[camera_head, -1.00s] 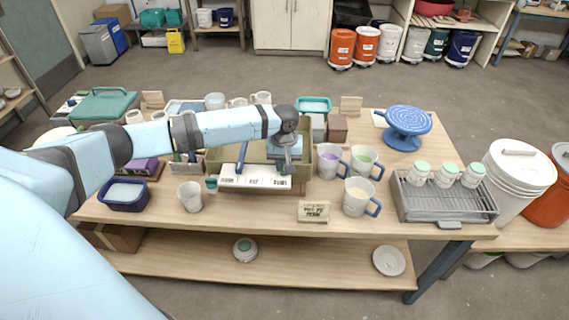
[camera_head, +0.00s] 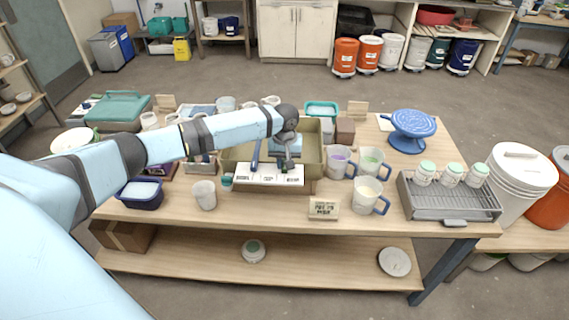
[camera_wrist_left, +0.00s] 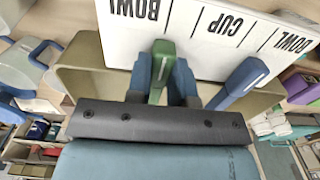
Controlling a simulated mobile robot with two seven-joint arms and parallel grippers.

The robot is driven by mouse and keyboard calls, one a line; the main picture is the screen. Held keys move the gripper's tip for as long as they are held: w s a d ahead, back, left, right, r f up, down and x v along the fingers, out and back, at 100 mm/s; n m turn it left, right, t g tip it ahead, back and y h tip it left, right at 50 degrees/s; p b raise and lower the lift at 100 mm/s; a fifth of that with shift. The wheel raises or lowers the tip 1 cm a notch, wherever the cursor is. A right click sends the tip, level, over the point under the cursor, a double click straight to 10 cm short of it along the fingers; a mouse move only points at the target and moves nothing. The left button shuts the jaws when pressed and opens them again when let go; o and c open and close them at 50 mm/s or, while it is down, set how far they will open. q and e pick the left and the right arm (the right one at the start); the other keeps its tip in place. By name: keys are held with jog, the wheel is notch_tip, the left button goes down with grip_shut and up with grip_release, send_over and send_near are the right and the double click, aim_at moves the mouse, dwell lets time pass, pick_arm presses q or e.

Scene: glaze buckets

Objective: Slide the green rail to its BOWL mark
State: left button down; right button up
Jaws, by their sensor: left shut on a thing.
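The green rail's handle (camera_wrist_left: 161,66) shows in the wrist view between the blue fingers of my left gripper (camera_wrist_left: 162,85), which is shut on it. It stands below a black line just right of the left-hand BOWL word on the white mark board (camera_wrist_left: 215,62). The board also reads CUP in the middle and BOWL at the other end. A blue rail handle (camera_wrist_left: 241,82) stands apart, nearer that other end. In the head view my left gripper (camera_head: 287,160) is at the right part of the board (camera_head: 269,176), over the olive tray (camera_head: 312,150). The green rail is mostly hidden there.
A blue rail (camera_head: 255,154) is left of my gripper. Mugs (camera_head: 338,162) stand right of the tray, with a small sign (camera_head: 323,208) in front. A white cup (camera_head: 204,195) and a navy tub (camera_head: 141,193) stand to the left.

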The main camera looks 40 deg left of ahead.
pick_arm(q)
jog(key=c, duration=1)
grip_release()
jog(key=shift+r, duration=0.3)
notch_tip(320, 180, up, 13)
jog(key=b, duration=0.1)
jog(key=shift+r+b, duration=0.15)
jog(key=shift+b, duration=0.25)
